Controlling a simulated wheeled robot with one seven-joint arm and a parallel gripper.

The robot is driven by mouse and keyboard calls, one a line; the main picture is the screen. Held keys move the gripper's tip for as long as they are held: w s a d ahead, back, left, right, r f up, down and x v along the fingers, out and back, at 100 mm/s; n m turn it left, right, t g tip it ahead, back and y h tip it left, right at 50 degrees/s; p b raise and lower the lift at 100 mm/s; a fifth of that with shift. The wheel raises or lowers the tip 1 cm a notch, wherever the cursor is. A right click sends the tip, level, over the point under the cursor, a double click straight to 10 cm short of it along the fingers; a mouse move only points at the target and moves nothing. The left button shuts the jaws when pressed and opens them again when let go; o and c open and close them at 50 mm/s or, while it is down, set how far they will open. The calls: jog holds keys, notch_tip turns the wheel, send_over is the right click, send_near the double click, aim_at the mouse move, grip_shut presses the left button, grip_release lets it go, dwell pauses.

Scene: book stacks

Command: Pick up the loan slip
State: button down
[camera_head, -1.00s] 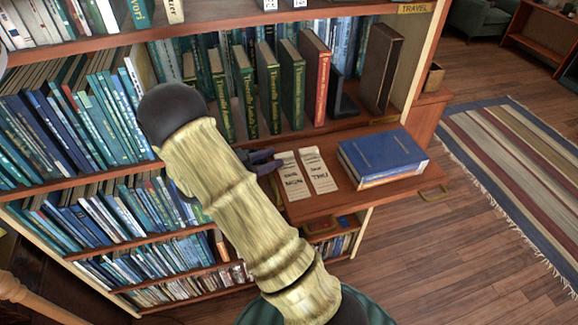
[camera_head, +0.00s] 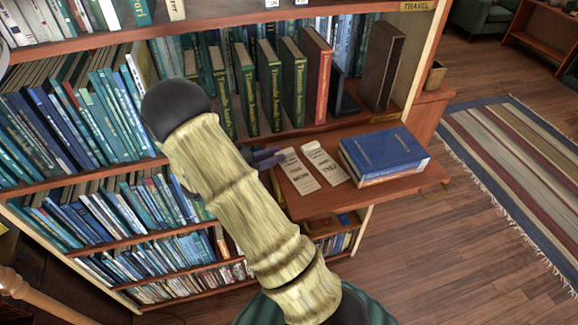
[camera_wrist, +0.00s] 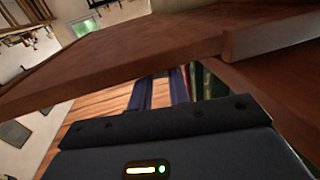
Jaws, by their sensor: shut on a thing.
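Two pale paper slips with printed lines lie side by side at the left of a wooden pull-out shelf (camera_head: 395,190) in the head view: a left slip (camera_head: 300,172) and a right slip (camera_head: 326,164). Which one is the loan slip I cannot tell from the writing. My gripper (camera_head: 268,158) shows as dark blue fingers at the upper-left end of the left slip, shut on it, though the contact itself is hard to see. In the wrist view my gripper (camera_wrist: 160,92) has its two fingers close together, their tips hidden behind a wooden board (camera_wrist: 130,62).
A blue book (camera_head: 384,152) lies on top of another at the shelf's right side. Upright green books (camera_head: 270,90) and a red one (camera_head: 317,80) stand behind. Open floor (camera_head: 440,255) and a striped rug (camera_head: 520,170) are to the right.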

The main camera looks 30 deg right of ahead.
notch_tip(320, 180, up, 10)
jog(key=shift+b, duration=0.4)
dwell(0.3)
dwell(0.5)
